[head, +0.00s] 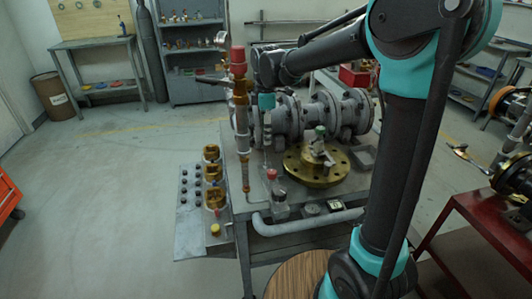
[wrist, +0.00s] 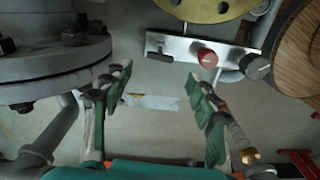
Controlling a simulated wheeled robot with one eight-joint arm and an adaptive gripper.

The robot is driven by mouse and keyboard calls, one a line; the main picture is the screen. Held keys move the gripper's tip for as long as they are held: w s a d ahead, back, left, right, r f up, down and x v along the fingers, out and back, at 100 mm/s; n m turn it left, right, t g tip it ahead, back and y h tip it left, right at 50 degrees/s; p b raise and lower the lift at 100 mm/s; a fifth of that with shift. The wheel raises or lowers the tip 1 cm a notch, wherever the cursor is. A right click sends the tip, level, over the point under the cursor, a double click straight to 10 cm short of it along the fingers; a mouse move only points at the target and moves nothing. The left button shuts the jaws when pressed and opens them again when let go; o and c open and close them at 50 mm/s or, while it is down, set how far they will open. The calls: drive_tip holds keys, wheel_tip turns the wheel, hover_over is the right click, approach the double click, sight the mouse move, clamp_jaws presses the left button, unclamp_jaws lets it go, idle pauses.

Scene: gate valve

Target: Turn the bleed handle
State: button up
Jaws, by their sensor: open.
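My gripper (head: 267,148) hangs pointing down in the head view, just right of a vertical copper-coloured pipe. In the wrist view its two fingers (wrist: 160,88) are wide apart with nothing between them. A red knob (head: 272,175) on a small metal block (head: 281,209) lies below the gripper. In the wrist view the red knob (wrist: 207,58) is beyond the right fingertip, apart from it, with a dark round knob (wrist: 257,67) to its right. A dark lever (head: 211,80) sticks out left from the upright pipe (head: 243,130). I cannot tell which of these is the bleed handle.
A large grey flanged valve body (head: 325,113) stands behind my gripper, and its flange (wrist: 55,55) is close left in the wrist view. A brass flange (head: 316,172) lies right of the gripper. Brass fittings (head: 213,173) stand at left. Open floor (head: 110,210) lies further left.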

sight(266, 151)
wheel_tip(266, 151, down, 9)
drive_tip(key=shift+r, duration=0.15)
drive_tip(key=shift+c, duration=0.3)
drive_tip(key=c, duration=1.1)
